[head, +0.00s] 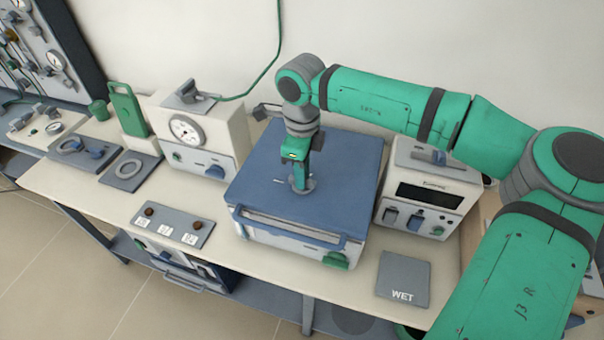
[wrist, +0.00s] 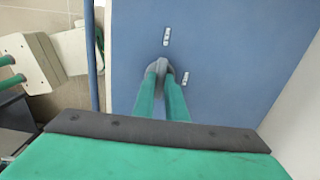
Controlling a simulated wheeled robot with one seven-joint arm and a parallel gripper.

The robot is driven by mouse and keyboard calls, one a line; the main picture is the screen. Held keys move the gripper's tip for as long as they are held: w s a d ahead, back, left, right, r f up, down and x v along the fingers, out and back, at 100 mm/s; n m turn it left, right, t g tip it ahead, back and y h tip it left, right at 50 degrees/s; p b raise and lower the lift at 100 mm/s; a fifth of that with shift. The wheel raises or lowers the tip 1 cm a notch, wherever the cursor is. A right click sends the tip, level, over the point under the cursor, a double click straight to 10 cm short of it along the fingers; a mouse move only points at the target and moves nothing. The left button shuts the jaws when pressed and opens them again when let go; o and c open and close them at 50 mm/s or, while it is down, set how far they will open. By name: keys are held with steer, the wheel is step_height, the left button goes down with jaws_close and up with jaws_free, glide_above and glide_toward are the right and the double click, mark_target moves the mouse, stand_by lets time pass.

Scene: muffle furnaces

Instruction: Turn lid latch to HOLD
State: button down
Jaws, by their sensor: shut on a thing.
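The blue lid (head: 345,165) covers a white box on the table and also fills most of the wrist view (wrist: 230,50). A small grey latch (wrist: 160,66) stands on the lid, with its round base (head: 309,186) just showing under my gripper in the head view. My gripper (head: 300,184) points down onto the lid, and its two green fingers (wrist: 166,76) are shut on the latch. Two small white labels lie on the lid, one above the latch (wrist: 166,36) and one to its lower right (wrist: 186,79). Their lettering is too small to read.
A white unit with a dial (head: 190,132) stands left of the box, and a white unit with a dark display (head: 430,190) stands close on its right. A grey WET plate (head: 403,277) lies at front right. Bare tabletop (head: 80,185) shows at front left.

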steer(key=shift+s, duration=0.1)
steer(key=c, duration=1.9)
jaws_free()
steer(key=shift+o, duration=0.5)
step_height(320, 180, up, 11)
steer(key=shift+f, duration=0.1)
